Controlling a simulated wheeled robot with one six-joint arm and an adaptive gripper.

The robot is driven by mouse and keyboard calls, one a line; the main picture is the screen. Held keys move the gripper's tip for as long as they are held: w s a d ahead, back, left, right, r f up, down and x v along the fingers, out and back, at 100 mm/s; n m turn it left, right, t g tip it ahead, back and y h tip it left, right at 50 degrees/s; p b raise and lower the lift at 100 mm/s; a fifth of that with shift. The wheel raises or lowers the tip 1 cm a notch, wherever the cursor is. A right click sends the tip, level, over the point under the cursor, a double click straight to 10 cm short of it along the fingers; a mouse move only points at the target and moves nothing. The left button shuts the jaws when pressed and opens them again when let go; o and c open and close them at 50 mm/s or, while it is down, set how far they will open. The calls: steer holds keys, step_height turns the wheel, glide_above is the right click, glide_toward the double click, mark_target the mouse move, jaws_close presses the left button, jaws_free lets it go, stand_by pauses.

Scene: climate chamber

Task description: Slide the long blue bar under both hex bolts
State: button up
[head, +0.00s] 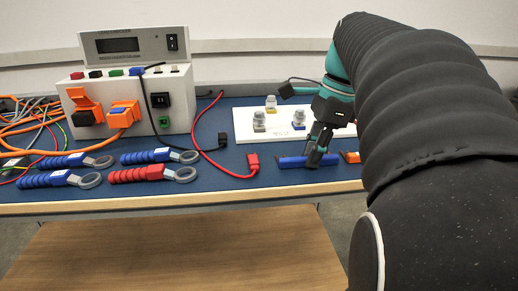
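The long blue bar (292,162) lies along the front part of the blue bench top, in front of a white plate (244,126). My gripper (316,158) points down at the bar, with its dark fingers over the bar's right half. The fingertips overlap the bar, and I cannot tell whether they are closed on it. Grey bolt-like posts stand on the plate: one at the front left (259,122), one with a blue base (298,120), and one behind with a yellow base (271,104). My gripper and arm hide the plate's right part.
A red connector (253,162) on a red cable lies left of the bar. An orange piece (351,157) lies at its right, partly behind my arm. Blue-handled tools (62,160), a red-handled tool (140,174) and a white powered box (125,102) fill the left side.

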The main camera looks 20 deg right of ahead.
steer(key=shift+r, duration=0.2)
jaws_close()
steer(key=shift+a+p+v, duration=0.25)
steer(key=shift+p+v, duration=0.9)
steer(key=shift+p, duration=0.15)
steer(key=shift+a+p+v, duration=0.25)
steer(key=shift+p+v, duration=0.9)
steer(key=shift+p, duration=0.1)
steer(key=shift+w+r, duration=0.15)
steer(key=shift+w, duration=0.05)
steer(key=shift+r, duration=0.25)
steer(key=a+v, duration=0.1)
steer(key=v, duration=0.4)
steer(key=w, duration=0.9)
steer(key=b+x, duration=0.1)
steer(key=x, duration=0.1)
steer(key=b+x, duration=0.1)
steer(key=x, duration=0.1)
steer(key=b+x, duration=0.1)
steer(key=x, duration=0.1)
steer(key=shift+d+f+b, duration=0.2)
steer(key=shift+d+b, duration=0.15)
steer(key=shift+b, duration=0.05)
steer(key=shift+f, duration=0.6)
steer(key=shift+f, duration=0.2)
